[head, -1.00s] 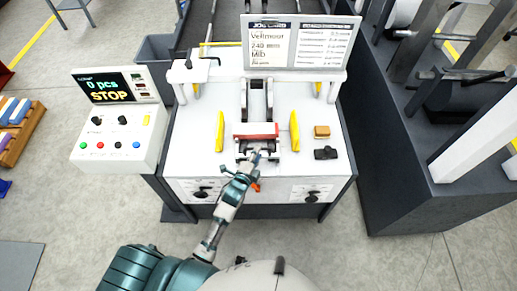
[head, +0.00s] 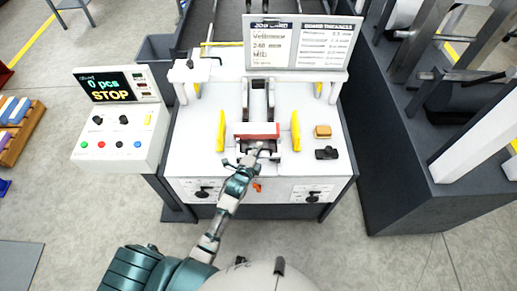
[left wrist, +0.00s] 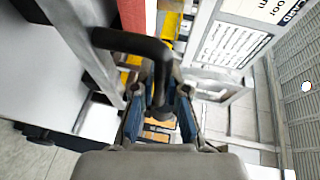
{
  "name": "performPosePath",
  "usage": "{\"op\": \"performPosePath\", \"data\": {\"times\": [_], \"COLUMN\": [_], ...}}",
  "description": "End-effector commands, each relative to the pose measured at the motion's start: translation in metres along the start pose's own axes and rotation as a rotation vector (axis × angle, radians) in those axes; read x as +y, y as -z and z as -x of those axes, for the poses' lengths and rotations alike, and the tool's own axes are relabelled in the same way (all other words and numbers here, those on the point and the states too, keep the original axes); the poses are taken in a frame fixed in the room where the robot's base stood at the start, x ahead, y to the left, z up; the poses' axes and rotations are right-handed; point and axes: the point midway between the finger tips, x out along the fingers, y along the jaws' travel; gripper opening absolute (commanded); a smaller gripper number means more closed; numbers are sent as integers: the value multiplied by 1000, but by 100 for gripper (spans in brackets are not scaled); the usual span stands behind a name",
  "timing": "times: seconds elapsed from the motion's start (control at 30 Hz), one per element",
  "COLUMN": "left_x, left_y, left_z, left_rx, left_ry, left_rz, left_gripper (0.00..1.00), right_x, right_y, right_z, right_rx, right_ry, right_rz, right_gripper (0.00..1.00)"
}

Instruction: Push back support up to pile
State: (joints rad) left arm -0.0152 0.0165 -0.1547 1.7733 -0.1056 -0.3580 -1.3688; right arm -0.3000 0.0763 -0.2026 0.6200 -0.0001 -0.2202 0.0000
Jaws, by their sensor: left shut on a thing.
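The pile (head: 257,130) is a low red-topped stack between two upright yellow guides on the white machine table. In the left wrist view, its red edge (left wrist: 132,14) shows at the top. My left gripper (head: 257,153) is at the near side of the pile, low over the table. In the left wrist view, a dark bent handle, apparently of the back support (left wrist: 135,42), runs down between the fingers of my left gripper (left wrist: 160,118), which are shut on it. The gripper hides much of the support in the head view, and I cannot tell the gap to the pile. My right gripper is not in view.
The yellow guides (head: 221,131) (head: 295,131) stand left and right of the pile. An orange-brown block (head: 322,132) and a black part (head: 326,153) lie at the right. A control panel (head: 121,138) reading STOP is at the left. A job card board (head: 297,43) stands behind.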

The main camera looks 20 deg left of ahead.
Motion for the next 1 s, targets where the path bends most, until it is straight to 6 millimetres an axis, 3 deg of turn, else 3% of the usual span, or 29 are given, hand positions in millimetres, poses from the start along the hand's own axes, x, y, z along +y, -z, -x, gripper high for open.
{"op": "performPosePath", "data": {"times": [0.07,0.4,0.77,0.8,0.87,1.0], "left_x": [0,-12,-13,-13,-13,-14], "left_y": [4,-18,-19,-18,-19,-22], "left_z": [-8,-68,-72,-72,-72,-72], "left_rx": [13,13,13,13,12,10], "left_ry": [-2,-3,-5,-5,-4,-3], "left_rz": [2,2,5,5,5,4], "left_gripper": [0,0,0,23,38,39], "right_x": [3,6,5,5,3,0], "right_y": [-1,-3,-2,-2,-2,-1], "right_z": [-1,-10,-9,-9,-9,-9], "right_rx": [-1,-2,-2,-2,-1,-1], "right_ry": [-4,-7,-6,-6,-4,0], "right_rz": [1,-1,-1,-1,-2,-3], "right_gripper": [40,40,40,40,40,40]}}
